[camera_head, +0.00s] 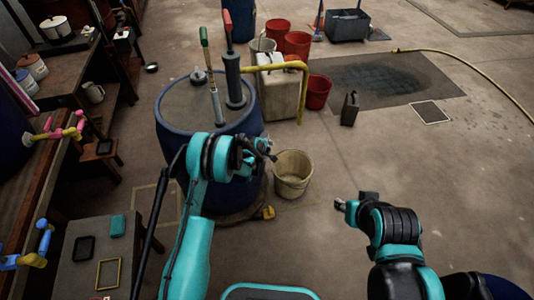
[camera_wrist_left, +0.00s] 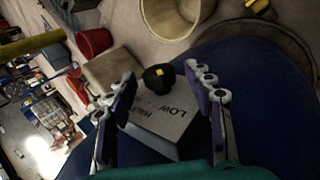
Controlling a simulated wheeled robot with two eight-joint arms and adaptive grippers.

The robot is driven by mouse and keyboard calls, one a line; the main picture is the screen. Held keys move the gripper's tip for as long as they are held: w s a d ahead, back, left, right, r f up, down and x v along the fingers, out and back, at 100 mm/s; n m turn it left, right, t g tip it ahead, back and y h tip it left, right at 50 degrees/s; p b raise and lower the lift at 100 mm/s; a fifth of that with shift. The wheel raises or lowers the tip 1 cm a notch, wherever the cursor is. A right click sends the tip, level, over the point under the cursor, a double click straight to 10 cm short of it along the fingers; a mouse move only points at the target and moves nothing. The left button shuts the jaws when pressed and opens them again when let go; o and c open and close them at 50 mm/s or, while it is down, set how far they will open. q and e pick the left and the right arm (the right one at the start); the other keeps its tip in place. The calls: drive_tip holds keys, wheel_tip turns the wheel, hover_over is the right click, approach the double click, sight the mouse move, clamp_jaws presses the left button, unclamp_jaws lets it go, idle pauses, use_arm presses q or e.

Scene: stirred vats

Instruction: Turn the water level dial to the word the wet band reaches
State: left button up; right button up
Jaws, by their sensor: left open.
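The water level dial (camera_wrist_left: 158,77) is a black knob with a yellow mark on the end of a grey box on the blue vat (camera_wrist_left: 250,75). The box face (camera_wrist_left: 165,128) reads LOW and what looks like HALF, upside down in the left wrist view; other words are hidden or unclear. My left gripper (camera_wrist_left: 160,74) is open, its fingers on either side of the dial with gaps showing. In the head view it (camera_head: 268,148) hides the dial. A pale stick with a green handle (camera_head: 213,95) stands at the vat; I cannot make out a wet band. My right gripper (camera_head: 345,205) is over the floor, its fingers unclear.
A yellow pipe (camera_head: 303,95) bends down behind the vat, near a beige canister (camera_head: 277,97). A cream bucket (camera_head: 292,174) stands right of the vat. Red buckets (camera_head: 318,92) are further back. A bench (camera_head: 90,255) is at left.

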use_arm(q)
drive_tip(key=shift+w+f, duration=0.2)
drive_tip(key=c, duration=1.2)
drive_tip(key=shift+d, duration=0.1)
drive_tip(key=shift+r+g, duration=0.1)
drive_tip(key=shift+g, duration=0.2)
drive_tip(key=shift+w+d+g+y, duration=0.15)
drive_tip(key=shift+g+y, duration=0.25)
drive_tip(key=shift+g, duration=0.5)
drive_tip(key=shift+w+r+g+y, duration=0.15)
drive_tip(key=shift+g+y, duration=0.25)
drive_tip(key=shift+g, duration=0.6)
drive_tip(key=shift+w+f+g+y, duration=0.1)
drive_tip(key=shift+g+y, duration=0.3)
drive_tip(key=shift+g, duration=0.6)
